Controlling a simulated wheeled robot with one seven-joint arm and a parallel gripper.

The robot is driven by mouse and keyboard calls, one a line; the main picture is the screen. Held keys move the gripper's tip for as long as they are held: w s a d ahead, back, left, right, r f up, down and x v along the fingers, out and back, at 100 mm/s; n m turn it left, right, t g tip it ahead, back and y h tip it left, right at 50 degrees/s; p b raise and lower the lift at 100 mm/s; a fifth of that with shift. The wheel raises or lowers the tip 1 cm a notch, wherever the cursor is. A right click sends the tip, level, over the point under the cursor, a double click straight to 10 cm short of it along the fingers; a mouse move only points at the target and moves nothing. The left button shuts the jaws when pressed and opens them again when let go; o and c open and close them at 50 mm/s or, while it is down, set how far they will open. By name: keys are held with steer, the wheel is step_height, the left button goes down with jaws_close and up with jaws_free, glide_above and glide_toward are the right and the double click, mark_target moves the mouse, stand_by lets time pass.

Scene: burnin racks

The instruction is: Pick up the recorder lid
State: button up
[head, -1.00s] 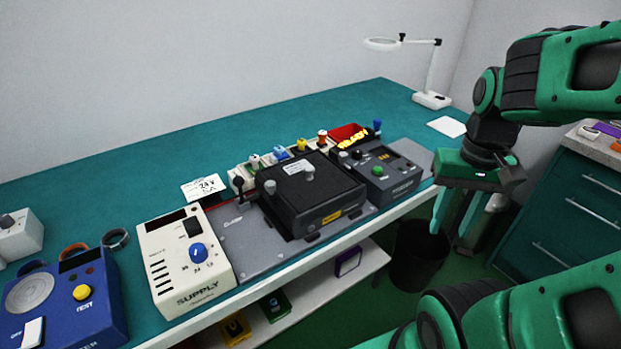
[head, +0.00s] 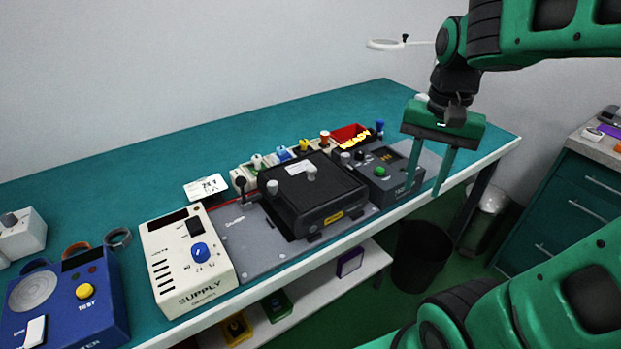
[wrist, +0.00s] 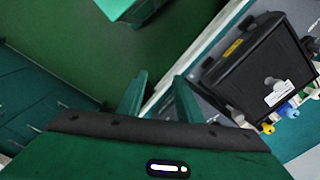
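A black box, which I take to be the recorder with its lid (head: 311,187), sits on the grey plate at the middle of the bench. Its flat top bears a white label and a grey knob, and its front has a yellow label. The box also shows in the wrist view (wrist: 258,68), to the right. I cannot make out the seam between lid and body. My gripper (head: 427,188) is open and empty, right of the box and apart from it, over the bench's front edge. Its two fingers (wrist: 160,82) show spread in the wrist view.
A grey unit with a green button (head: 383,174) stands right of the box, close to my gripper. A cream supply box (head: 185,262) and a blue tester (head: 75,305) stand to the left. A red bin (head: 348,131) is behind. The back of the bench is clear.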

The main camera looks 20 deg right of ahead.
steer(key=w+a+r+m, duration=0.35)
steer(key=w+a, duration=0.45)
steer(key=w, duration=0.3)
steer(key=m, duration=0.3)
glide_above(311, 168)
steer(key=shift+w+d+f+n, duration=0.1)
steer(key=shift+f+n, duration=0.05)
steer(key=shift+f, duration=0.45)
steer(key=shift+w+d+f+n, duration=0.1)
steer(key=shift+f, duration=0.5)
steer(key=shift+s+a+f, duration=0.1)
steer(key=shift+f, duration=1.2)
steer(key=shift+s+a+f, duration=0.1)
steer(key=shift+f, duration=1.2)
steer(key=shift+c, duration=0.5)
jaws_close()
